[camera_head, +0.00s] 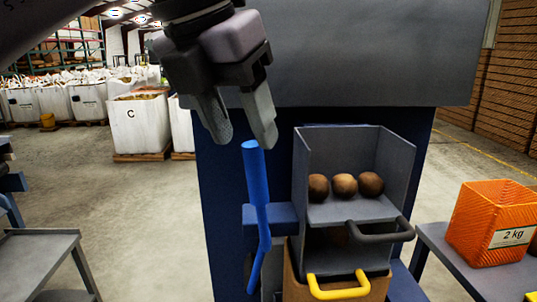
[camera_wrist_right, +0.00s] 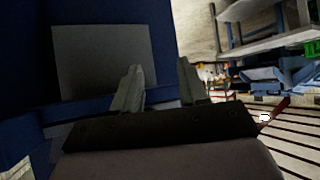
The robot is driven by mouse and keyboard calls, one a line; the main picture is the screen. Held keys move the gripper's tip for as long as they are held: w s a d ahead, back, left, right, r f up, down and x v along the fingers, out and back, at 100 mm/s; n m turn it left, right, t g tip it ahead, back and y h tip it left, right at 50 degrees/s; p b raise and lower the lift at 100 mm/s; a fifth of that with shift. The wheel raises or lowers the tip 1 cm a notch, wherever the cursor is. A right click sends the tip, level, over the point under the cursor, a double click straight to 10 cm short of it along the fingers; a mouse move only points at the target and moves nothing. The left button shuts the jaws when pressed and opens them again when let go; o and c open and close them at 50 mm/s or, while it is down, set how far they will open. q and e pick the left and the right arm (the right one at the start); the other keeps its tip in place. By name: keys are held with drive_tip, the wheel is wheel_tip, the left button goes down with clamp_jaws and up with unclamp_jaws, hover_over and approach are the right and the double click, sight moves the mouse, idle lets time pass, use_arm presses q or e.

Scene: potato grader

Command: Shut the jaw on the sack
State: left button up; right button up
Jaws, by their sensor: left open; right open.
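My left gripper (camera_head: 245,138) is open in the head view, its fingers pointing down. The top of an upright blue lever (camera_head: 255,175) shows just below and between its fingertips; I cannot tell whether they touch. The lever bends lower down, beside a blue bracket (camera_head: 270,217) on the machine. Under the grey tray, a brown surface (camera_head: 292,275), perhaps the sack, shows around a yellow handle (camera_head: 338,289). The jaw itself is not clearly visible. My right gripper (camera_wrist_right: 158,82) is open and empty in the right wrist view, facing a dark blue panel with a grey plate (camera_wrist_right: 104,66).
Three potatoes (camera_head: 344,186) sit in the grey tray (camera_head: 312,150), which has a dark handle (camera_head: 380,232). An orange crate (camera_head: 485,225) marked 2 kg stands on a side table at right. A grey table (camera_head: 40,255) is at left. White bulk bags (camera_head: 140,125) stand behind.

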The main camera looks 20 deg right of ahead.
sight(258, 168)
use_arm(q)
drive_tip(key=shift+w+d+f, duration=0.1)
drive_tip(key=shift+w+d, duration=0.05)
drive_tip(key=shift+w, duration=0.05)
drive_tip(key=shift+x, duration=3.4)
drive_tip(key=shift+s, duration=0.1)
clamp_jaws()
